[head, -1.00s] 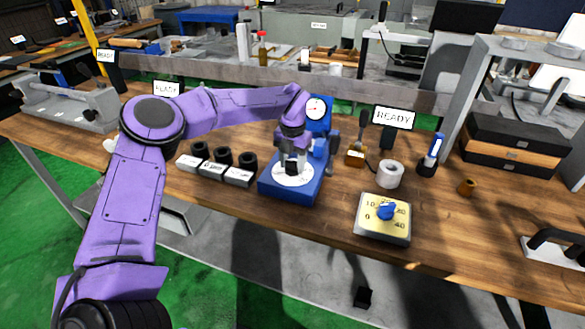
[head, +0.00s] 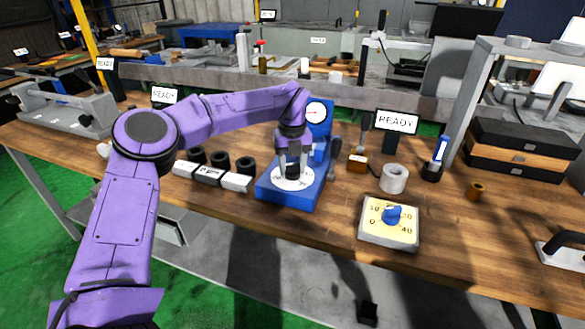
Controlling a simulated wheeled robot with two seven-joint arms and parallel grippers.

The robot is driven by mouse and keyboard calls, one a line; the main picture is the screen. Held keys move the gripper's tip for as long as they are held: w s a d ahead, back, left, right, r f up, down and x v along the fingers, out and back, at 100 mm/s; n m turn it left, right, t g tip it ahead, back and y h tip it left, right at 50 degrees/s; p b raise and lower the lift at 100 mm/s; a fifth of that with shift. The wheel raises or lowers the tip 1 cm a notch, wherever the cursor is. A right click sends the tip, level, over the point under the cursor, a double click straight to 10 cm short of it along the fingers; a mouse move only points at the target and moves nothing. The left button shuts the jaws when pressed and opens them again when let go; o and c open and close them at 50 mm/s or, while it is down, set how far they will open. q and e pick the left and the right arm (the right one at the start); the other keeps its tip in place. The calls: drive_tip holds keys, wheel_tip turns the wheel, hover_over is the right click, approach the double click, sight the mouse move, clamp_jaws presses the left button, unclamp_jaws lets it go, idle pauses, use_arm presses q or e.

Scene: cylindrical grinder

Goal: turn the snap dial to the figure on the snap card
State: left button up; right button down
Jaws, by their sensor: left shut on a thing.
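The snap dial (head: 374,234) is a pale box with a yellow face and a blue knob (head: 392,215), near the table's front edge. The figures 0, 10 and 40 show on it; others are hidden or too small. My left gripper (head: 292,172) is well left of the dial, pointing down over the white disc (head: 282,185) of the blue gauge stand (head: 297,201). It is shut on a small black ring (head: 292,171), low at the disc; whether the ring touches it I cannot tell. I cannot make out which card is the snap card. My right gripper is not in view.
Several black rings (head: 221,160) stand behind white labelled blocks (head: 208,177) left of the stand. Dark drawers (head: 522,157) are at right.

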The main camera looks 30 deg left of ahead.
sight(292, 164)
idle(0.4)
use_arm(q)
drive_tip(key=o, duration=1)
drive_tip(key=shift+o, duration=0.2)
wheel_tip(292, 164, up, 11)
drive_tip(key=shift+f, duration=0.2)
